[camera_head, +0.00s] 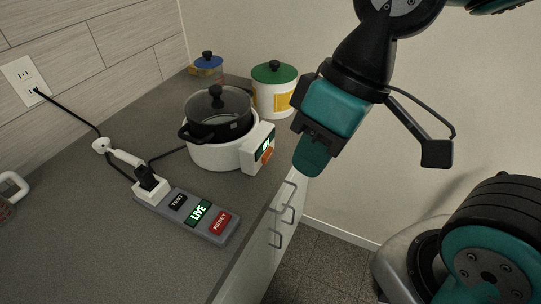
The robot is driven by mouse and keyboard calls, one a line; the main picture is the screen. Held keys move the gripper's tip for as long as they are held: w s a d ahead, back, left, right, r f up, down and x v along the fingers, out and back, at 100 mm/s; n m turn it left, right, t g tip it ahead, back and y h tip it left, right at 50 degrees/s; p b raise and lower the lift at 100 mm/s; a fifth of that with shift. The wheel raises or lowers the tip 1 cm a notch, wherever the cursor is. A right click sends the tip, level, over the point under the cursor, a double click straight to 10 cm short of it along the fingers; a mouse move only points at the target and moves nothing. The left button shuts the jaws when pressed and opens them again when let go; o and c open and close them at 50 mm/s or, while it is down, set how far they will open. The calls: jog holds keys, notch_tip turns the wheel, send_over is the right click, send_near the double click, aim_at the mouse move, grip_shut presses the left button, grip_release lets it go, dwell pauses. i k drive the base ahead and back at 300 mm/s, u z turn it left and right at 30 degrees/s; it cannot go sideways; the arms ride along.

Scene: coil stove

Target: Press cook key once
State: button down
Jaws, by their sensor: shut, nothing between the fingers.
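The cooker (211,156) is a white round base with a black pot (218,127) and a dark glass lid on it. A white control box (251,154) sticks out on its right front side, with a small lit green display and an orange-red key (267,154) below it. The lettering on the key is too small to read. My gripper (311,160) is shut and empty, pointing down, to the right of the control box and apart from it. It appears beyond the counter's edge.
A grey power strip (186,214) with TEST, a lit green LIVE and a red RESET lies in front of the cooker. A green-lidded canister (273,92) and a blue-lidded jar (208,68) stand behind. Cables run to the wall outlet (26,82). Drawer handles (283,203) protrude below the counter edge.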

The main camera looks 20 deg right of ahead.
aim_at(266, 157)
jog(key=z, duration=1.55)
jog(key=k, duration=0.45)
jog(key=u, duration=0.6)
